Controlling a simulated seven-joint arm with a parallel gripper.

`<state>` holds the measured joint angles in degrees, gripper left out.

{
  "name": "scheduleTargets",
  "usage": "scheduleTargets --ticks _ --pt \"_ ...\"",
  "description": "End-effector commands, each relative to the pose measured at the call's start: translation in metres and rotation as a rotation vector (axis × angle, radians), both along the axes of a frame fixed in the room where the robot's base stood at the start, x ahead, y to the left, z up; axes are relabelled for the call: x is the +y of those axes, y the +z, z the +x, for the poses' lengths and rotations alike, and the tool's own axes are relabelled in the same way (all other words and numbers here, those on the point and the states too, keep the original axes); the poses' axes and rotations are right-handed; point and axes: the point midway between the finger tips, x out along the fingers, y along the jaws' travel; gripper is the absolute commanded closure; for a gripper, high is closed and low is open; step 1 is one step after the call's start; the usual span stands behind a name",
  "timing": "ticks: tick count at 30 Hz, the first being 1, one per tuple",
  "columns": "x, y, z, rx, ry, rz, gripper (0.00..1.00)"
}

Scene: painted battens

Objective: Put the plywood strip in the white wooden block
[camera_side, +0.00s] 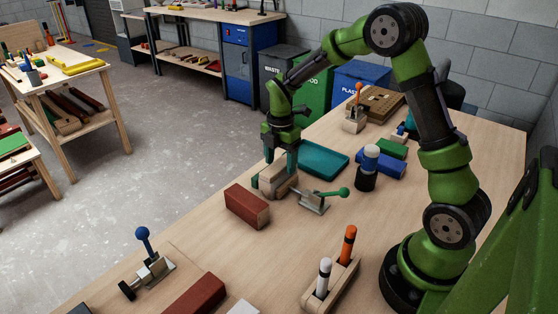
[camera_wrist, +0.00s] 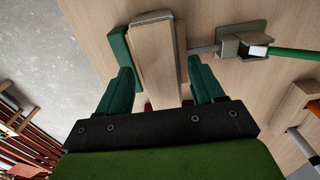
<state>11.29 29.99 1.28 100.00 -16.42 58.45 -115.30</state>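A pale wooden piece with a layered end, which looks like the plywood strip (camera_wrist: 156,60), lies under my gripper in the wrist view. In the side view my gripper (camera_side: 281,162) points down over a pale piece (camera_side: 270,182) by the green-handled clamp. In the wrist view my gripper's two dark green fingers (camera_wrist: 160,82) stand on either side of the strip, with a gap on the right; contact on the left is unclear. A whitish block (camera_side: 243,307), possibly the white wooden block, is cut off by the bottom edge of the side view.
A clamp with a green handle (camera_side: 319,199) sits right of my gripper. A red block (camera_side: 247,206) is in front and a teal tray (camera_side: 322,159) behind. A pen holder (camera_side: 333,287), a blue-knobbed clamp (camera_side: 150,268) and another red block (camera_side: 194,296) stand nearer.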

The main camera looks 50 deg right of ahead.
Motion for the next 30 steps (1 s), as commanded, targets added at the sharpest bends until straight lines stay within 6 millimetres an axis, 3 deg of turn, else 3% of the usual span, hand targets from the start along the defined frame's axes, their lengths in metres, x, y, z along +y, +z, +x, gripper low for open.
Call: scheduleTargets --ticks 10,21,30 --pt "0.0 0.012 0.001 -0.004 0.0 0.0 0.33" --pt "0.0 0.089 0.001 -0.006 -0.001 -0.002 0.33" --pt "0.001 0.124 -0.001 -0.007 -0.011 0.0 0.33"
